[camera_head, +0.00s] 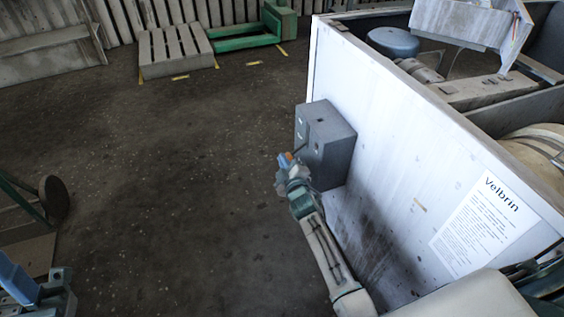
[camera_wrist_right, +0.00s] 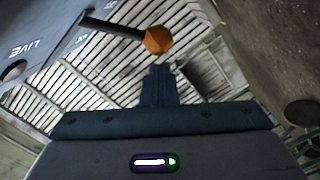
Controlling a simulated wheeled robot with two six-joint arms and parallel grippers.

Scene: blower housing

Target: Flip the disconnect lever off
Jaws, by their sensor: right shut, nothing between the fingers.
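The disconnect box (camera_head: 328,142) is a grey box on the white side panel of the housing. In the right wrist view the box (camera_wrist_right: 40,50) fills the upper left, with "LIVE" lettering on its face. The lever (camera_wrist_right: 112,28) is a dark rod sticking out from the box, with an orange knob (camera_wrist_right: 158,40) at its end. My right gripper (camera_head: 284,160) is at the box's front, by the knob. In the right wrist view its fingers (camera_wrist_right: 160,72) are shut and empty, just below the knob; I cannot tell if they touch it.
The white housing panel (camera_head: 400,150) with a "Velbrin" label (camera_head: 488,218) stands right of my arm. Pallets (camera_head: 175,50) and a green frame (camera_head: 245,36) lie at the back. A cart (camera_head: 30,215) is at the left. The floor between is clear.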

